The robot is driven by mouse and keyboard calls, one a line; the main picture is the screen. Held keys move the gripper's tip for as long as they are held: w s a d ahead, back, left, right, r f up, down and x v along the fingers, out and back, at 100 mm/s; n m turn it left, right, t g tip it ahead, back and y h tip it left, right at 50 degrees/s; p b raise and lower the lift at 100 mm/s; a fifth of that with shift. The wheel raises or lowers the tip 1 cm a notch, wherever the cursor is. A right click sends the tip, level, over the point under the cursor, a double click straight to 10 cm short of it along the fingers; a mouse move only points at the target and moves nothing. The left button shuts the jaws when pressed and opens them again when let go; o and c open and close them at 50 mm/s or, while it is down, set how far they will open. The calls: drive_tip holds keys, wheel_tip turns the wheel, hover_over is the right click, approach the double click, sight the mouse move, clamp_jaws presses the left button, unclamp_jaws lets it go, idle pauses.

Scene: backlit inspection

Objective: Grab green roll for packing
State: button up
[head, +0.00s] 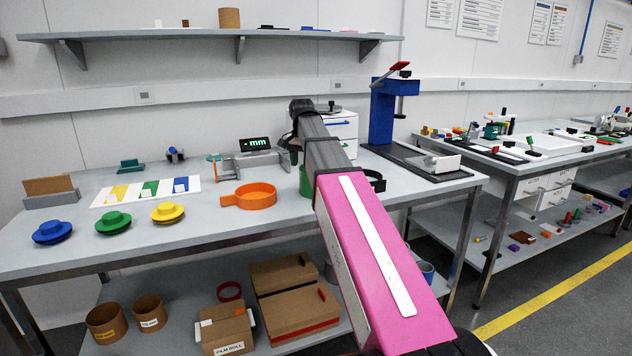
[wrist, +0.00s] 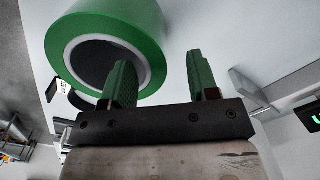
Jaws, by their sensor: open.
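The green roll (wrist: 150,22) is a wide green ring with a pale inner core, large at the upper left of the wrist view. In the head view only a green part of it (head: 305,182) shows on the bench, mostly hidden behind my arm. My gripper (wrist: 160,62) is open, with two green ribbed fingers. The left finger overlaps the roll's core and opening in the picture; the right finger is to the right of the roll. I cannot tell whether either finger touches it. The fingers are hidden by my arm in the head view.
An orange ring with a handle (head: 256,196) lies left of the roll. A gauge with a lit "mm" display (head: 256,144) stands behind. A blue press (head: 383,110) stands at the right. Cardboard boxes (head: 228,328) sit on the lower shelf. The bench's front middle is clear.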

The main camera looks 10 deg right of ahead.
sight(304, 172)
drive_tip(key=shift+s+d+f, duration=0.1)
drive_tip(key=shift+f, duration=1.1)
drive_tip(key=shift+s+f, duration=0.1)
drive_tip(key=shift+f, duration=1.05)
clamp_jaws()
drive_tip(key=shift+r, duration=0.15)
